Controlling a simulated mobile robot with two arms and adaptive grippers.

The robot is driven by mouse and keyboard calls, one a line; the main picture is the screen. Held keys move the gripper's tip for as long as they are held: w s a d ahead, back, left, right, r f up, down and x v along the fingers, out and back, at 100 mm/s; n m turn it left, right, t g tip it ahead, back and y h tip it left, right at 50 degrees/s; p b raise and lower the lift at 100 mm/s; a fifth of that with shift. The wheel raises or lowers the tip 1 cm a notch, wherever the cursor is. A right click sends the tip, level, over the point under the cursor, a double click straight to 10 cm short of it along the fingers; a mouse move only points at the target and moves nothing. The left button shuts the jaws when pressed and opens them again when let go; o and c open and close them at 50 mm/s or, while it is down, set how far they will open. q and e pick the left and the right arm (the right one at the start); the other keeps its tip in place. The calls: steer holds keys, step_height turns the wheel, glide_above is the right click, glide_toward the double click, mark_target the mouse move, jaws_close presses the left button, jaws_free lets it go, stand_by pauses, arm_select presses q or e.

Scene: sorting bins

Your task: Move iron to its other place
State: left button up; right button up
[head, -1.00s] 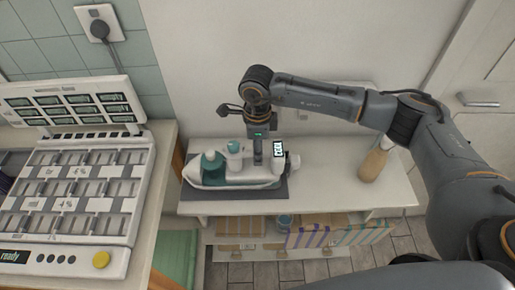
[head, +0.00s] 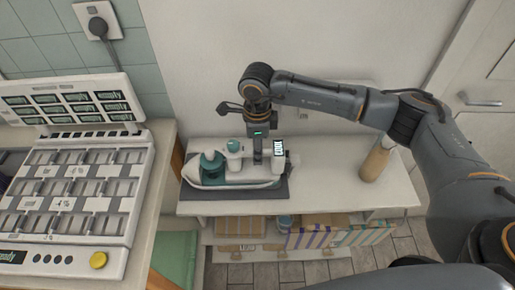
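The iron (head: 240,178), white with teal parts, lies on a dark grey mat (head: 225,193) on the white shelf top against the wall. My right gripper (head: 257,158) points straight down at the iron's middle, beside a small white block with a black marking (head: 279,150). Its fingertips are too small and hidden against the iron to tell whether they are closed on it. My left gripper is not in view.
A tan wooden bottle-like object (head: 375,162) stands on the shelf top (head: 330,202) to the right. Books and boxes (head: 310,233) fill the lower shelf. A sorting machine (head: 75,190) with many compartments and a yellow button stands on the left counter. The shelf top between iron and bottle is clear.

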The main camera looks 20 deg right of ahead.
steer(key=shift+c, duration=0.5)
jaws_close()
steer(key=shift+w+r, duration=0.15)
steer(key=shift+r, duration=0.45)
steer(key=shift+r+p, duration=0.8)
steer(key=shift+r, duration=0.65)
steer(key=shift+r+p, duration=0.4)
steer(key=shift+r, duration=1.1)
